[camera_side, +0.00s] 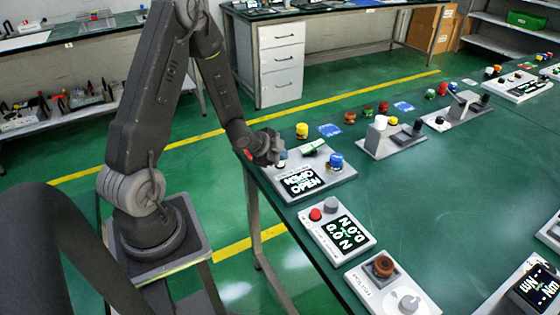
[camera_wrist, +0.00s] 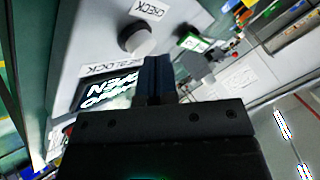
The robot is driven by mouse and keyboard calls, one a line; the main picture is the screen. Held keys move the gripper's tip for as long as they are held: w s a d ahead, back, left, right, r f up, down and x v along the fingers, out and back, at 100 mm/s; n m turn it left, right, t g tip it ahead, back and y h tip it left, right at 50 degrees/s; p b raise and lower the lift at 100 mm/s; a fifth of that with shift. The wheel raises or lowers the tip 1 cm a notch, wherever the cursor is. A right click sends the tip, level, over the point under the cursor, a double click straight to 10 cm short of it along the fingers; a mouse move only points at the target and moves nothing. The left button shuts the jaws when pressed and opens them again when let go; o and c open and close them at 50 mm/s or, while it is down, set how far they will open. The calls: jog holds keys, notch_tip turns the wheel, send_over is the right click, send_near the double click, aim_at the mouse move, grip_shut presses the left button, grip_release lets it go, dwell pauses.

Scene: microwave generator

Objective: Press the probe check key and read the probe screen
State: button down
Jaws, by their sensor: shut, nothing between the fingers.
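A grey round key (camera_wrist: 137,40) stands on a pale grey panel in the wrist view, beside a label reading CHECK (camera_wrist: 148,10). A label ending in LOCK (camera_wrist: 112,68) lies between the key and a lit black screen (camera_wrist: 107,92). The screen reads OPEN, with another line I cannot read surely; it also shows in the side view (camera_side: 303,182). My gripper (camera_wrist: 155,62) is shut and empty, its fingertips close to the key's lower right in the picture. In the side view my gripper (camera_side: 277,152) is over the panel's left edge; I cannot tell whether it touches.
The same panel carries a blue knob (camera_side: 335,160) and a green part (camera_side: 314,148). A panel with a red button and a numeric screen (camera_side: 346,232) stands nearer the camera. A yellow button (camera_side: 302,130) is behind. The green table's middle (camera_side: 440,190) is clear.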

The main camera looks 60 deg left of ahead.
jog(key=shift+f, duration=0.25)
jog(key=shift+r, duration=0.15)
dwell(0.4)
jog(key=shift+r, duration=0.8)
jog(key=shift+r, duration=0.1)
jog(key=shift+r, duration=2.45)
jog(key=d+r+n+y, duration=0.2)
jog(key=d+r+n, duration=0.1)
jog(key=r, duration=0.5)
jog(key=s+d+r+n+g+h, duration=0.1)
jog(key=s+d+r+n, duration=0.1)
jog(key=s+d+r, duration=0.3)
jog(key=s+d+r+n+g+h, duration=0.2)
jog(key=s+d+r, duration=0.3)
jog(key=s+d, duration=0.6)
jog(key=shift+s+d+r+n+g, duration=0.15)
jog(key=shift+s+r+n+g, duration=0.2)
jog(key=shift+s, duration=0.4)
